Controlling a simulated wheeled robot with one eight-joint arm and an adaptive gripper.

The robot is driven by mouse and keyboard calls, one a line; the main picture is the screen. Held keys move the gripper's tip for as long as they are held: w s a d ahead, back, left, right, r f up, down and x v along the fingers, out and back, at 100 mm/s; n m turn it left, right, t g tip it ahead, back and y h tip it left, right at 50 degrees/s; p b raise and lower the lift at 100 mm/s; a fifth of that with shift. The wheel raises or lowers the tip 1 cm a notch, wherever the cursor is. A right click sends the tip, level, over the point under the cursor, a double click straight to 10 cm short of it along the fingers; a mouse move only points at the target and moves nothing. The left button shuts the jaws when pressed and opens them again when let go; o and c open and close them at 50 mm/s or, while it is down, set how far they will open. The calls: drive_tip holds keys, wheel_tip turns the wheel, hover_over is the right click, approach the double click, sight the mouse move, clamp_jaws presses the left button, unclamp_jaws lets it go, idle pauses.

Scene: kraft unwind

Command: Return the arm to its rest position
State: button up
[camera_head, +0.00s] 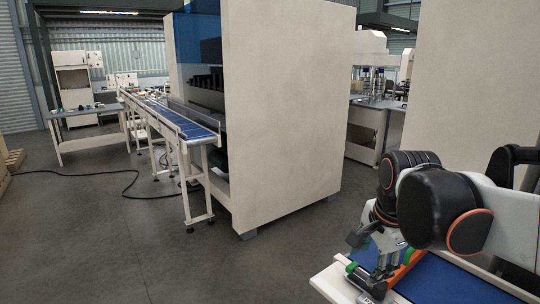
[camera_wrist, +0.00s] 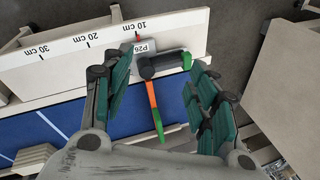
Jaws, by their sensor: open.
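My gripper (camera_wrist: 162,62) is open in the wrist view, its two green-padded fingers apart with nothing clamped between them. Between and beyond the fingers lies a small device with a black barrel (camera_wrist: 163,64), a green end and a grey block labelled P26. An orange and green strip (camera_wrist: 154,106) runs from it over the blue belt. In the head view my gripper (camera_head: 372,262) points down at the lower right, close above the white-edged belt. Whether it touches the device (camera_head: 364,279) cannot be told.
The white ledge (camera_wrist: 60,62) carries a centimetre scale beside the blue belt (camera_head: 455,281). A large beige machine cabinet (camera_head: 290,110) stands in the middle, with a blue conveyor (camera_head: 168,113) to its left. A black cable (camera_head: 125,184) lies on the otherwise open floor (camera_head: 90,245).

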drive_tip(key=s+f+n+t+b, duration=0.1)
drive_tip(key=s+f+n, duration=0.3)
drive_tip(key=s+n, duration=0.2)
drive_tip(key=s+a+f+n+t+b, duration=0.1)
drive_tip(key=s+f+n+t+b, duration=0.1)
drive_tip(key=s+n, duration=0.4)
drive_tip(key=shift+a+f+n+t, duration=0.25)
drive_tip(key=shift+f+n, duration=0.65)
drive_tip(key=shift+n, duration=0.6)
